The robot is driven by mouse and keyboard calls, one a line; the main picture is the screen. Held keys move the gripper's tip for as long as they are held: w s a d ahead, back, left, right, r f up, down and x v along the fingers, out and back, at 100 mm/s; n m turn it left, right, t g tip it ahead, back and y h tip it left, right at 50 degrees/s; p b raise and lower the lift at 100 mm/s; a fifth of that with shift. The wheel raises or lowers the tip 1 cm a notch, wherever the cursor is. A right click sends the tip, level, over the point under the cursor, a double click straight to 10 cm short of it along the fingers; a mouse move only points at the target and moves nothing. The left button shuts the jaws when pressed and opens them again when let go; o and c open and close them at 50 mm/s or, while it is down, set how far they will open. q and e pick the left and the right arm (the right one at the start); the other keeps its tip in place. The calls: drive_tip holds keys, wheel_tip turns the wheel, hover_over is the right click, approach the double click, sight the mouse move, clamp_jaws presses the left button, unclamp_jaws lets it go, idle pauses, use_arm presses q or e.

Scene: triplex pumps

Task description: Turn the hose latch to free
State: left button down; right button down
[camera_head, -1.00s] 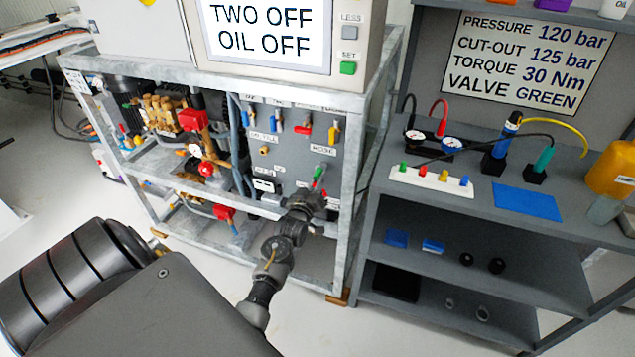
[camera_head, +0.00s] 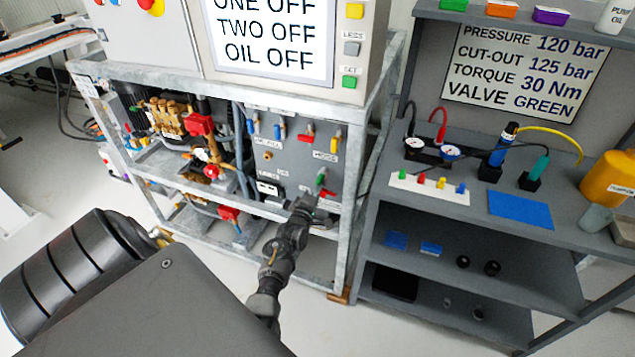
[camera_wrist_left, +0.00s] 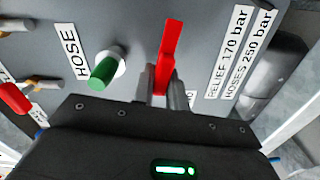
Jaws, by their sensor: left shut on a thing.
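The hose latch is a red lever (camera_wrist_left: 169,45) on the grey panel, beside the white HOSE label (camera_wrist_left: 69,53) and a green knob (camera_wrist_left: 104,73). In the wrist view it stands nearly upright, leaning slightly right at the top. My left gripper (camera_wrist_left: 160,90) is shut on its lower end, and the fingers hide that part. In the head view my left gripper (camera_head: 305,205) reaches the lower right of the panel (camera_head: 285,160), just below the green knob (camera_head: 320,179). A little of the red lever (camera_head: 328,193) shows beside the gripper. My right gripper is in neither view.
Galvanised frame posts (camera_head: 350,230) stand just right of the gripper. Coloured valve levers (camera_head: 305,138) sit higher on the panel. A grey shelf unit (camera_head: 450,270) with gauges and a colored-peg strip (camera_head: 430,188) stands to the right. Open floor lies in front.

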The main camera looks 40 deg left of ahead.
use_arm(q)
drive_tip(key=shift+f+n+p, duration=0.1)
drive_tip(key=shift+n+p, duration=0.2)
drive_tip(key=shift+n, duration=0.8)
drive_tip(key=c, duration=1.4)
unclamp_jaws()
drive_tip(key=shift+c, duration=0.2)
drive_tip(key=v, duration=1)
drive_tip(key=shift+s+d, duration=0.2)
drive_tip(key=shift+s, duration=0.15)
